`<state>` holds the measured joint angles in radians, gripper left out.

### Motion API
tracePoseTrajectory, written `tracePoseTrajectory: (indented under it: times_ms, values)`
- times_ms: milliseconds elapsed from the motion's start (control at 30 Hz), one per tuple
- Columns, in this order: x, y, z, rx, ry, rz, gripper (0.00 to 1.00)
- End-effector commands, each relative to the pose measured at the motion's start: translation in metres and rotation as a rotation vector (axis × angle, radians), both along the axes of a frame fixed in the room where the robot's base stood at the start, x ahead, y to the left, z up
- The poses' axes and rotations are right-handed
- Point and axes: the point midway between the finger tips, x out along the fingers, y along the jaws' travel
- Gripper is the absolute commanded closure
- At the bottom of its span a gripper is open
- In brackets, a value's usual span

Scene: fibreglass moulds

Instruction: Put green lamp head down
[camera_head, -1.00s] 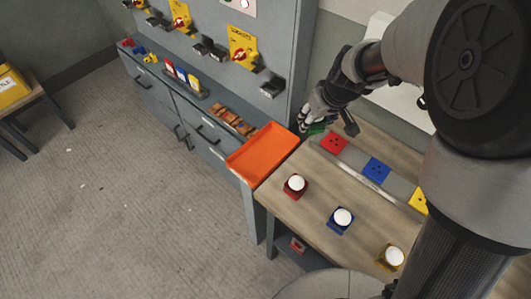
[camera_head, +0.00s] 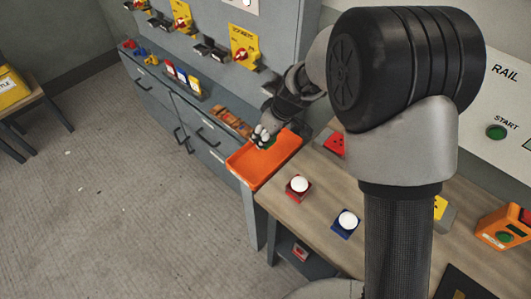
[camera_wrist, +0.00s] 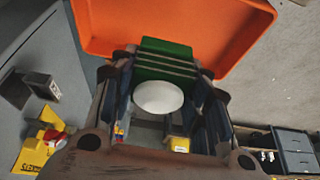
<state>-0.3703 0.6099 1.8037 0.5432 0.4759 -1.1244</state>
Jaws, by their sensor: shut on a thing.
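My gripper (camera_head: 264,138) is shut on the green lamp head (camera_wrist: 165,62) and is over the orange tray (camera_head: 246,176). In the wrist view the lamp head's ribbed green body and white dome sit between the fingers (camera_wrist: 163,95), with the tray (camera_wrist: 240,22) behind it. I cannot tell whether the lamp head touches the tray floor.
A red lamp head (camera_head: 298,186) and a blue lamp head (camera_head: 346,223) stand on the wooden bench (camera_head: 310,214). The grey cabinet (camera_head: 205,150) adjoins the tray, with a wall panel behind. My arm hides part of the bench.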

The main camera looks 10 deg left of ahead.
Motion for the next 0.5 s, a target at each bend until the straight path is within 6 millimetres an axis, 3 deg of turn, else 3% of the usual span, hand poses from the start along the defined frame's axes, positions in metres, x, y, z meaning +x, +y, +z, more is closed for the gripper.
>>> tracePoseTrajectory:
  times_ms: [33, 100, 367, 500]
  values:
    - [0.000, 0.000, -0.015, 0.000, 0.001, -0.002, 0.87]
    - [0.000, 0.000, -0.025, 0.000, 0.001, -0.002, 0.87]
    - [0.000, 0.000, -0.043, 0.000, 0.000, -0.001, 0.87]
    - [0.000, 0.000, -0.066, 0.000, 0.001, -0.002, 0.87]
